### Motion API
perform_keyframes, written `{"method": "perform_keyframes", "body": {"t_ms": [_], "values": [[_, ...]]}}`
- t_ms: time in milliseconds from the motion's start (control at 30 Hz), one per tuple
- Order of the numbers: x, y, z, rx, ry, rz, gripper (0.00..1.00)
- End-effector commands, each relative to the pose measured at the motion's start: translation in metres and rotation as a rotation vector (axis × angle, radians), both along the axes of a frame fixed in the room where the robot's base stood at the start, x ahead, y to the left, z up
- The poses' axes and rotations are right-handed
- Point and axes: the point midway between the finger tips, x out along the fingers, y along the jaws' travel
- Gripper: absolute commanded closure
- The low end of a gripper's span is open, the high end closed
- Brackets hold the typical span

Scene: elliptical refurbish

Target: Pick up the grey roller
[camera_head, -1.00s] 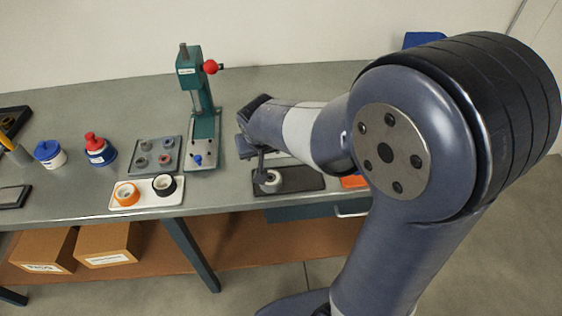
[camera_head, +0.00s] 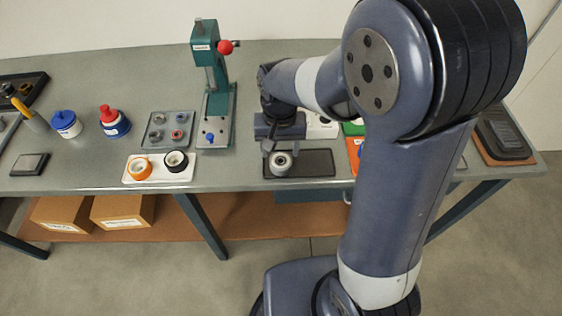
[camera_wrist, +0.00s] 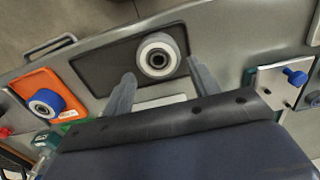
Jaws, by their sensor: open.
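The grey roller (camera_head: 281,163) is a pale ring with a dark centre, standing on a black mat (camera_head: 315,162) near the bench's front edge. In the wrist view the roller (camera_wrist: 158,62) shows from above, at the left-middle part of the mat's right end. My gripper (camera_head: 274,147) points down just behind and above the roller in the head view. In the wrist view my gripper (camera_wrist: 160,71) has its two fingers spread apart, with the roller just beyond and between the tips. Nothing is between the fingers. How high the tips are over the mat is hard to tell.
An orange tray (camera_wrist: 42,88) with a blue-rimmed roll lies beside the mat. A green press (camera_head: 214,125) with a red knob stands left of my arm. A white tray (camera_head: 158,177) holds an orange and a black roll. A grey tray (camera_head: 166,144) holds small rings.

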Motion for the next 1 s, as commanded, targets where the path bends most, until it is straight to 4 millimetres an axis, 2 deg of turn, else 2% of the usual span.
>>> {"method": "perform_keyframes", "body": {"t_ms": [300, 600, 1000], "values": [[-0.003, -0.002, -0.042, -0.002, 0.003, 0.0, 0.43], [-0.003, -0.002, -0.048, -0.001, 0.001, 0.0, 0.43], [-0.002, -0.002, -0.047, -0.001, 0.0, 0.0, 0.73]]}}
